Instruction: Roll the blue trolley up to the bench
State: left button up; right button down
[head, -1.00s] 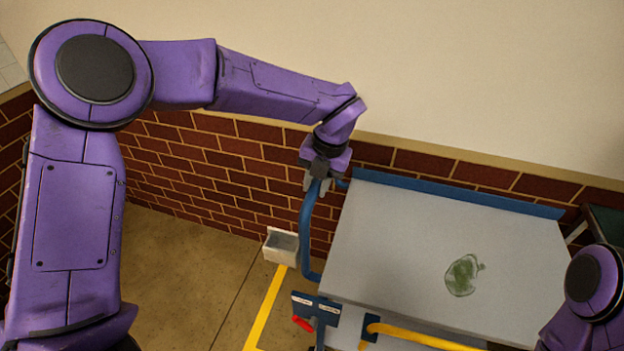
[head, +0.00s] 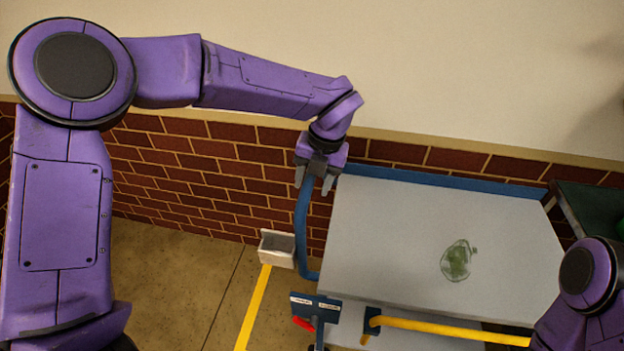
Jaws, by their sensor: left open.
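The trolley has a pale grey top (head: 400,230) with a blue raised edge at the back and a blue tube handle (head: 303,228) at its left end. It stands near the brick wall. My left gripper (head: 314,184) is at the upper end of the handle, with its fingers apart on either side of the tube. I cannot tell whether they touch it. A dark green surface (head: 572,205) at the right edge may be the bench; it is mostly cut off. My right arm shows at lower right, but its gripper is out of view.
A blue labelled plate (head: 315,307) with a red lever (head: 303,323) and a yellow bar (head: 450,331) are at the front. A white box (head: 277,248) stands left, by a yellow floor line (head: 254,308). Floor farther left is clear.

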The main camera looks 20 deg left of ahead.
pick_arm(q)
jog(key=shift+a+r, duration=0.1)
jog(key=shift+a, duration=0.05)
notch_tip(320, 180, up, 10)
jog(key=d, duration=0.2)
jog(key=shift+w+d+b, duration=0.15)
jog(key=shift+b, duration=0.3)
jog(key=shift+r, duration=0.15)
